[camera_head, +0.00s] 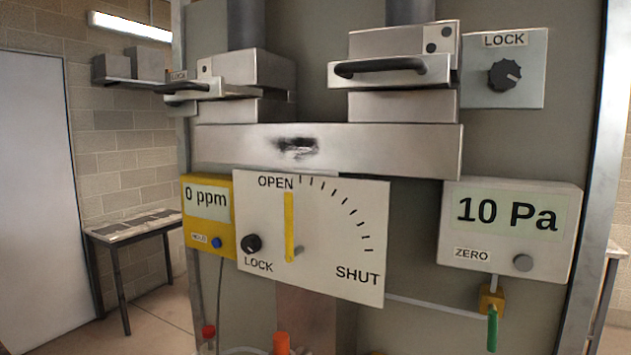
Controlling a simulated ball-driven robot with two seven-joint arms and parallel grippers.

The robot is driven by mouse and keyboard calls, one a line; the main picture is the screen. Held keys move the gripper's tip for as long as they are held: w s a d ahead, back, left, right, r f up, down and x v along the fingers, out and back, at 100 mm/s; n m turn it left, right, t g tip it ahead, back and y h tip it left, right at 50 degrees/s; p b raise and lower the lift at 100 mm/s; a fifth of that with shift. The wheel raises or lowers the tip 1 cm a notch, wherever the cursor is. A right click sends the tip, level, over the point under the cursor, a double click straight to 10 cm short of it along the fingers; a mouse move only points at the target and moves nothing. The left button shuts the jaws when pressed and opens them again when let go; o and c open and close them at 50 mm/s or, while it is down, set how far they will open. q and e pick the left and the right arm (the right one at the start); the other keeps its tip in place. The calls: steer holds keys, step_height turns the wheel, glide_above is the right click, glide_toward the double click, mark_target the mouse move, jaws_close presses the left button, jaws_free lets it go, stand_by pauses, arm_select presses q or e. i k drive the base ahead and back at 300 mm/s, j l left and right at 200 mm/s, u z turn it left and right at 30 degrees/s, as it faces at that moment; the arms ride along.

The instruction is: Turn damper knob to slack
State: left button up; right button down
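A white dial plate (340,235) marked OPEN and SHUT is on the grey panel. Its yellow pointer (289,225) stands upright at OPEN. A small black knob (251,243) sits above the word LOCK at the plate's lower left. A larger black knob (504,76) is on a grey LOCK plate at upper right, its light mark toward the right. No label reading slack shows, and I cannot tell which knob is the damper knob. Neither of my grippers is in view.
Two metal slides with dark handles, left (194,87) and right (380,67), jut out above. A yellow 0 ppm meter (208,236) and a 10 Pa gauge (508,252) flank the dial. A green lever (492,328) hangs below the gauge. A bench (134,228) stands left.

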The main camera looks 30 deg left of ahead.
mark_target(250, 243)
steer(key=u, duration=1.25)
